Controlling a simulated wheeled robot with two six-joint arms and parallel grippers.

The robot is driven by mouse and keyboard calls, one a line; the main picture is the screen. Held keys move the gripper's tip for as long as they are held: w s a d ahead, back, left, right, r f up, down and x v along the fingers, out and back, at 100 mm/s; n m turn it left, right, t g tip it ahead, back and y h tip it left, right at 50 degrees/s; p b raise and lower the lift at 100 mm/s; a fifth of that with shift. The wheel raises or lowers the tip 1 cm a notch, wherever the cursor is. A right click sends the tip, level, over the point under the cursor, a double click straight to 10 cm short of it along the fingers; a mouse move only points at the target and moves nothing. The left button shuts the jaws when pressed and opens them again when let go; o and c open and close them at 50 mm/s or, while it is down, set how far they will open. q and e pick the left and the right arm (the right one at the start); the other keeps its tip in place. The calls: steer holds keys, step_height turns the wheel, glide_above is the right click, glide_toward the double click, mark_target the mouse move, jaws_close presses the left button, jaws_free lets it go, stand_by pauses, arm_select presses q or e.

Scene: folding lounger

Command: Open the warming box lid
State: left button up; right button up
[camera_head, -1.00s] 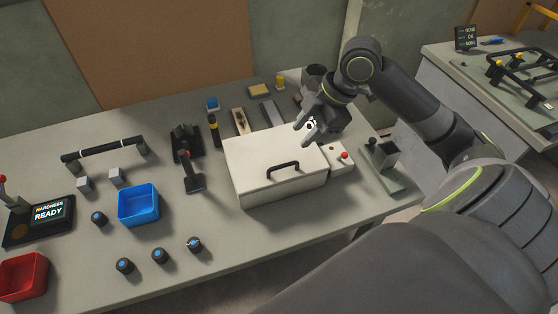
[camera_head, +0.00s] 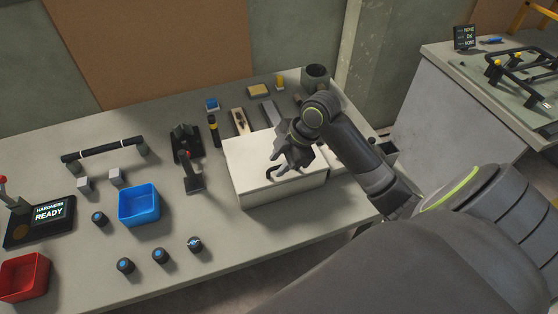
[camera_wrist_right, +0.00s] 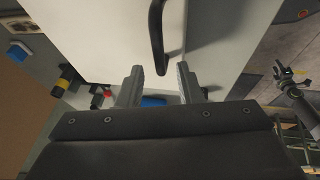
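The warming box (camera_head: 286,188) is a white box on the workbench, with its lid (camera_head: 246,156) shut. A dark bar handle (camera_wrist_right: 156,38) stands on the lid; in the head view my right gripper and arm partly cover it. My right gripper (camera_head: 276,166) is over the lid beside the handle. In the right wrist view its two fingers (camera_wrist_right: 162,88) are spread apart, with the near end of the handle between or just ahead of them. I cannot tell whether they touch it. My left gripper is not in view.
A blue bin (camera_head: 139,205), a black clamp-like tool (camera_head: 191,174) and several dark round knobs lie left of the box. A red bin (camera_head: 23,277) is at the far left. A dark cup (camera_head: 316,77) stands behind. The bench front is mostly clear.

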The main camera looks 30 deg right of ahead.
steer(key=shift+f, duration=0.25)
jaws_close()
steer(key=shift+w, duration=0.1)
